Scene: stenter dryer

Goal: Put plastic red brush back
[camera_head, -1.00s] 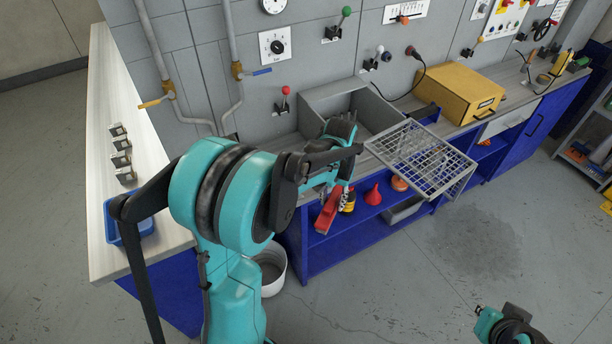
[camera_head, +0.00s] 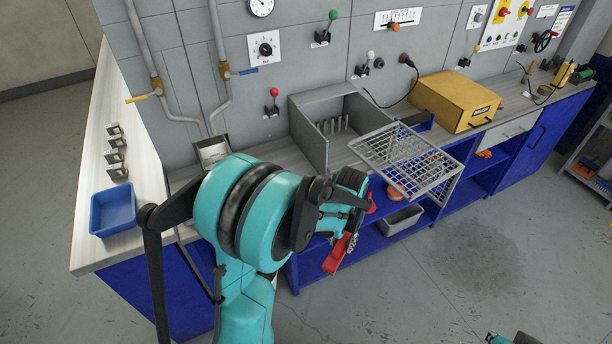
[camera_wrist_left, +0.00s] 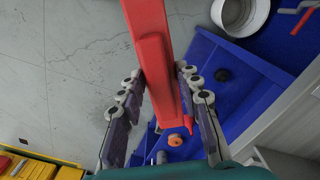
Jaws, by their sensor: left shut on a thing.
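The red plastic brush (camera_head: 338,256) hangs from my left gripper (camera_head: 352,232), in front of the blue bench's open lower shelf. In the left wrist view the red brush (camera_wrist_left: 158,65) runs between the two fingers of my left gripper (camera_wrist_left: 162,90), which is shut on it. Its far end is cut off by the top of that view. The gripper's own arm partly hides the fingers in the head view. My right gripper (camera_head: 514,339) shows only as a small part at the bottom edge, so its jaws cannot be made out.
A wire rack (camera_head: 405,160) juts out from the bench beside an open grey box (camera_head: 310,140). A grey bin (camera_head: 401,219) stands on the blue shelf. A blue tray (camera_head: 112,210) lies on the left counter. A white bucket (camera_wrist_left: 240,14) stands on the floor. Floor at front right is clear.

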